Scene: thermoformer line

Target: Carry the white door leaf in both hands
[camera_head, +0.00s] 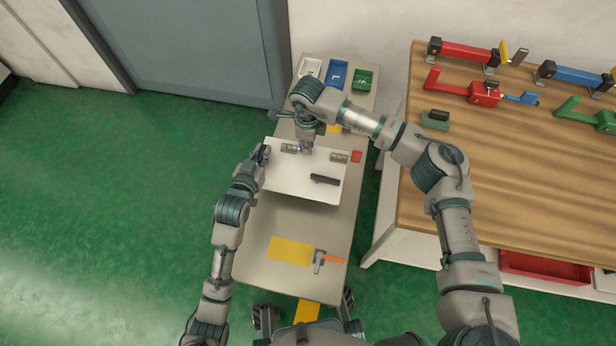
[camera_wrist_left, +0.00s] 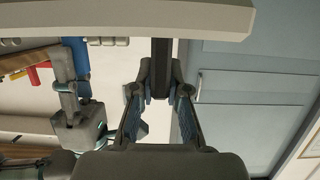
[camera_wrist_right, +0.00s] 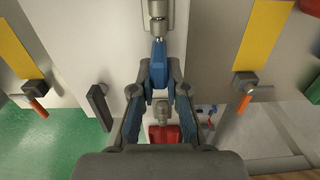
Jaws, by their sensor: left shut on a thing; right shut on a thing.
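The white door leaf (camera_head: 290,183) lies flat over the grey table, with two metal hinge parts (camera_head: 338,157) along its far side and a dark handle (camera_head: 325,179) near its front right corner. I cannot tell whether it touches the table. My left gripper (camera_head: 264,156) is at the leaf's left edge; in the left wrist view its fingers (camera_wrist_left: 160,92) close on a dark bar (camera_wrist_left: 161,62) at the leaf's edge (camera_wrist_left: 110,18). My right gripper (camera_head: 305,148) comes from above between the hinge parts; its fingers (camera_wrist_right: 158,92) close on a blue piece (camera_wrist_right: 158,66) there.
The grey table (camera_head: 250,250) bears yellow patches (camera_head: 290,251) and a clamp with an orange handle (camera_head: 320,260). White, blue (camera_head: 336,74) and green bins stand at its far end. A wooden bench (camera_head: 500,170) with clamps stands right. Green floor is open left.

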